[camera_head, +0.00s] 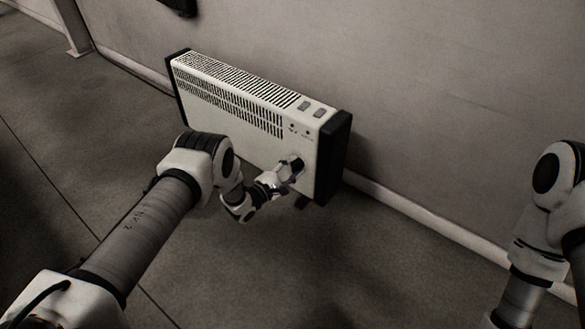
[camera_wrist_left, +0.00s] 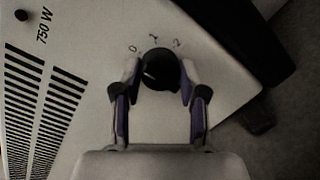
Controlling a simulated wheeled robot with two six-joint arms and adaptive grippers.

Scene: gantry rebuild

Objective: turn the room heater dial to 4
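The room heater (camera_head: 232,122) is a white panel box with black end caps, standing by the wall. Its black round dial (camera_head: 297,165) is low on the front near the right end, partly covered by my left gripper (camera_head: 291,172). In the left wrist view, the dial (camera_wrist_left: 161,70) sits between the two fingertips of my left gripper (camera_wrist_left: 160,76), which appear to touch its sides. Marks like 0, 1 and 2 show above it; other marks are hidden and its pointer is too dark to read. My right gripper is out of view.
The heater's top has a grille and two grey switches (camera_head: 311,108). A "750 W" label (camera_wrist_left: 43,26) shows beside the vents. The wall (camera_head: 420,90) is close behind the heater. The floor (camera_head: 330,270) in front is clear. My right arm is at the right edge.

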